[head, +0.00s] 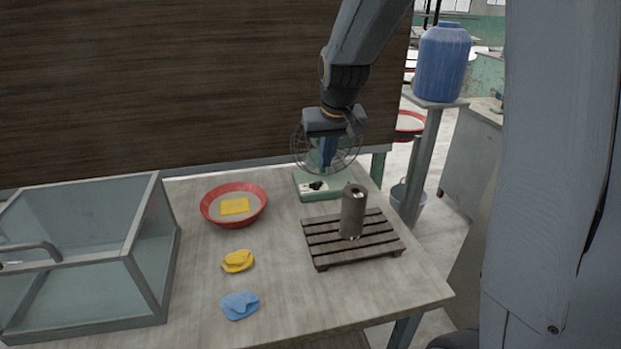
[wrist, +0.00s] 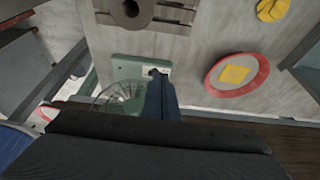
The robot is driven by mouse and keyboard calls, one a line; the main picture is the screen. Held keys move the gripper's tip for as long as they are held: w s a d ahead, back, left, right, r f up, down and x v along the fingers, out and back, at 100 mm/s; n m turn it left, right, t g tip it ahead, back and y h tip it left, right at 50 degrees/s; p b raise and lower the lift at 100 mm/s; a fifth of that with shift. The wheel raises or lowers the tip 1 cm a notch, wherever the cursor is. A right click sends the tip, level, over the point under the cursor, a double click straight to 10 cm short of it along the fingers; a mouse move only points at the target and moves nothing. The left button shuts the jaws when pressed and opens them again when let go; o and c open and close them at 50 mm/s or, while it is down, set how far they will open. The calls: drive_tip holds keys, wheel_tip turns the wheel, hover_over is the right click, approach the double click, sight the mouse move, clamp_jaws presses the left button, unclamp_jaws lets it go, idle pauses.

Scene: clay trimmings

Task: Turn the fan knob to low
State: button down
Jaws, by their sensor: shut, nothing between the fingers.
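The fan stands at the back right of the table, with a green base (head: 322,192) and a round wire cage (head: 312,152). Its dark knob (head: 316,185) sits on a pale panel on the front of the base. In the wrist view the base (wrist: 128,70) and the knob (wrist: 153,72) show just beyond my fingertips. My gripper (head: 326,165) points down in front of the cage, shut and empty, above or close to the knob. In the wrist view my gripper (wrist: 160,82) partly covers the panel. I cannot tell whether it touches the knob, nor read the knob's setting.
A slatted wooden rack (head: 330,252) with a brown cylinder (head: 353,212) stands right in front of the fan. A red-rimmed bowl (head: 207,213) with a yellow sponge (head: 235,206) is to the left.

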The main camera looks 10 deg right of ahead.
drive_tip(key=b, duration=0.3)
approach(316, 185)
drive_tip(key=s+f, duration=0.1)
drive_tip(key=f, duration=0.1)
drive_tip(key=s+f, duration=0.1)
drive_tip(key=f, duration=0.1)
drive_tip(key=s+a+f, duration=0.1)
drive_tip(key=f, duration=0.1)
drive_tip(key=shift+f, duration=0.25)
drive_tip(key=shift+w+r+p, duration=0.15)
drive_tip(key=shift+w+p, duration=0.35)
drive_tip(key=shift+w, duration=1.5)
